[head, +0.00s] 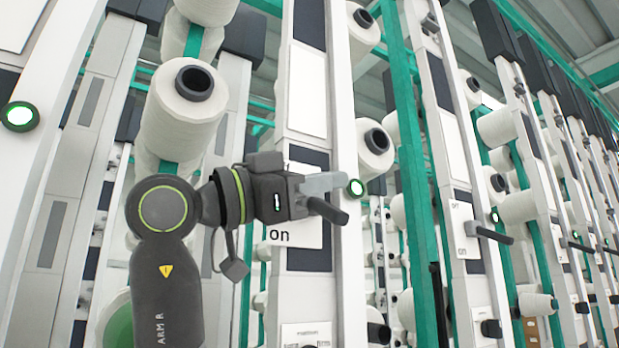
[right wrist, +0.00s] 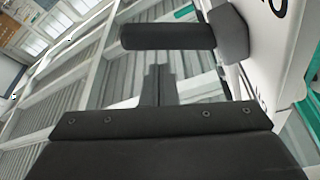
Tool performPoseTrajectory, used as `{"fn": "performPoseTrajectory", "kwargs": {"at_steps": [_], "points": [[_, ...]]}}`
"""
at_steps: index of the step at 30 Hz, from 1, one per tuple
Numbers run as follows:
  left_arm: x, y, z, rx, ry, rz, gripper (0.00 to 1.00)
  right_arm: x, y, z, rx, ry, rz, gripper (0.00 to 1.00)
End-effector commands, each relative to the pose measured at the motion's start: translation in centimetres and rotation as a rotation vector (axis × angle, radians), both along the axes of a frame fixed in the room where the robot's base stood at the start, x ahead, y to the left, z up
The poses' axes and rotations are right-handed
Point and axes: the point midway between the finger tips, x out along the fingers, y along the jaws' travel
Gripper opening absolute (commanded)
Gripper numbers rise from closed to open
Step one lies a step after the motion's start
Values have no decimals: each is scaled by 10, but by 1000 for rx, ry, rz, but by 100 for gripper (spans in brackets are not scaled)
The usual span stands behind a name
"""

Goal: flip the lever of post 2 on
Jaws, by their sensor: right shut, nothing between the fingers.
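The lever (head: 328,211) in front of my right arm is a dark bar on a white post (head: 342,120). It sticks out to the right and tips slightly down. A white plate (head: 308,236) behind it reads "on" below the lever; its upper part is hidden by my gripper. No post number is legible. In the right wrist view, the lever bar (right wrist: 165,37) lies across, beyond the shut fingertips (right wrist: 158,72), with a gap seeming to show. My left gripper is out of view.
A lit green lamp (head: 356,187) sits on the post beside my fingers. Another post to the right has its own lever (head: 494,235) and on/off plate. White yarn bobbins (head: 182,112) and green uprights (head: 408,150) stand close around my arm.

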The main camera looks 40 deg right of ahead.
Motion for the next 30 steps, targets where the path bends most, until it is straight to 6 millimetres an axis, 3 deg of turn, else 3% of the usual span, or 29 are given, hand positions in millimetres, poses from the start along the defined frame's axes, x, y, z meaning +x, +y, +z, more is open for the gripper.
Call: {"fn": "performPoseTrajectory", "kwargs": {"at_steps": [1,3,8,15,20,30], "points": [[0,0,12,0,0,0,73,-6,-6,16,-1,-5,-1,0],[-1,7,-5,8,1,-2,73,3,10,0,-1,4,6,0],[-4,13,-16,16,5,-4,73,16,41,-9,-2,2,5,0],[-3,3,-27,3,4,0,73,30,75,-18,-2,0,2,0],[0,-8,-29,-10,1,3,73,33,82,-19,-1,-1,1,0],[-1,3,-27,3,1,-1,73,33,83,-19,-1,-2,1,0]]}}
